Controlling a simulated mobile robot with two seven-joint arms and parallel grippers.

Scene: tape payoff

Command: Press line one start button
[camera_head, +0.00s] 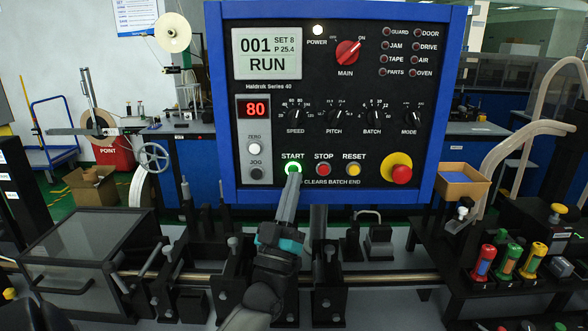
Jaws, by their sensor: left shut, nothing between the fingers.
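The control panel (344,141) is black with a blue frame and stands upright in the middle. Its START button (293,168) is lit green at the lower left, and the label above it reads START. My left gripper (293,178) is shut and empty. Its fingertips reach up to the lower edge of the START button; whether they touch it I cannot tell. The small display (267,53) reads 001, SET 8, P 25.4 and RUN. My right gripper is not in view.
A red STOP button (323,169), a yellow RESET button (354,169) and a red emergency stop (401,174) on yellow sit to the right of START. A grey-lidded box (85,245) stands at the lower left.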

